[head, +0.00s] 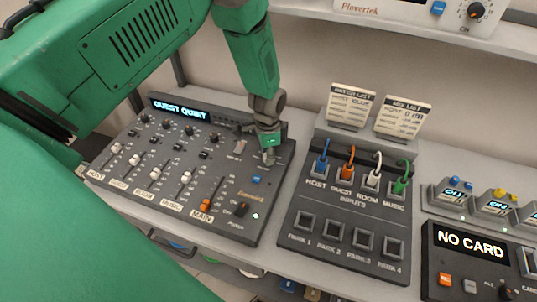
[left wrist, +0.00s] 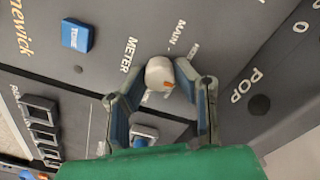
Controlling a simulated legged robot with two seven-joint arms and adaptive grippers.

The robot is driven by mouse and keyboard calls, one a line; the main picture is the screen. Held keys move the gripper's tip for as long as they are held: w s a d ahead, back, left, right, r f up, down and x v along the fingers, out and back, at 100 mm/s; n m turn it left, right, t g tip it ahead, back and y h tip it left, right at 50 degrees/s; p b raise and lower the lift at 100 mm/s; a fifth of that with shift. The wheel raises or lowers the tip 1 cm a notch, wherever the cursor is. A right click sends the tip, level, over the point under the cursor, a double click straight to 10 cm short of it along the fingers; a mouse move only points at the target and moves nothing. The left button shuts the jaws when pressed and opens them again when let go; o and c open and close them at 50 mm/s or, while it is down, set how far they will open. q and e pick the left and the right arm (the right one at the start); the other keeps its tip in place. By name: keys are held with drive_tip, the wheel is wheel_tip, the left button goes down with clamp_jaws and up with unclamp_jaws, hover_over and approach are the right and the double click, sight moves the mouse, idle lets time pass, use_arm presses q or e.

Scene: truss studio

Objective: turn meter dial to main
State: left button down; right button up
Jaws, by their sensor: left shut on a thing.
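The mixing panel (head: 225,225) lies on the bench at the left in the head view, its display (head: 180,109) reading "GUEST QUIET". My left gripper (head: 268,152) reaches down to the panel's upper right. In the left wrist view, the meter dial (left wrist: 160,72) is a pale knob with an orange mark, beside the printed words METER and MAIN. My left gripper (left wrist: 163,78) is shut on it, one finger at each side. In the head view the gripper mostly hides the dial. Which label the mark points to is hard to tell. My right gripper is not in view.
A blue button (head: 256,180) and the sliders (head: 160,175) are near the gripper. A patch panel (head: 345,235) with coloured plugs stands to the right, two list cards behind it. A "NO CARD" unit (head: 470,242) is at far right.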

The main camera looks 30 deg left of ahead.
use_arm(q)
drive_tip(key=shift+w+a, duration=0.1)
drive_tip(key=shift+a, duration=0.05)
drive_tip(key=shift+n, duration=0.4)
drive_tip(key=n+b, duration=0.1)
drive_tip(key=n, duration=0.2)
drive_tip(key=shift+w, duration=0.1)
drive_tip(key=n, duration=0.4)
drive_tip(key=shift+r+n+b, duration=0.1)
drive_tip(key=shift+n+b, duration=0.3)
drive_tip(key=n, duration=0.8)
drive_tip(key=shift+n+b, duration=0.3)
drive_tip(key=shift+w, duration=0.1)
drive_tip(key=c, duration=1.4)
unclamp_jaws()
drive_tip(key=shift+c, duration=0.2)
drive_tip(key=shift+o, duration=0.7)
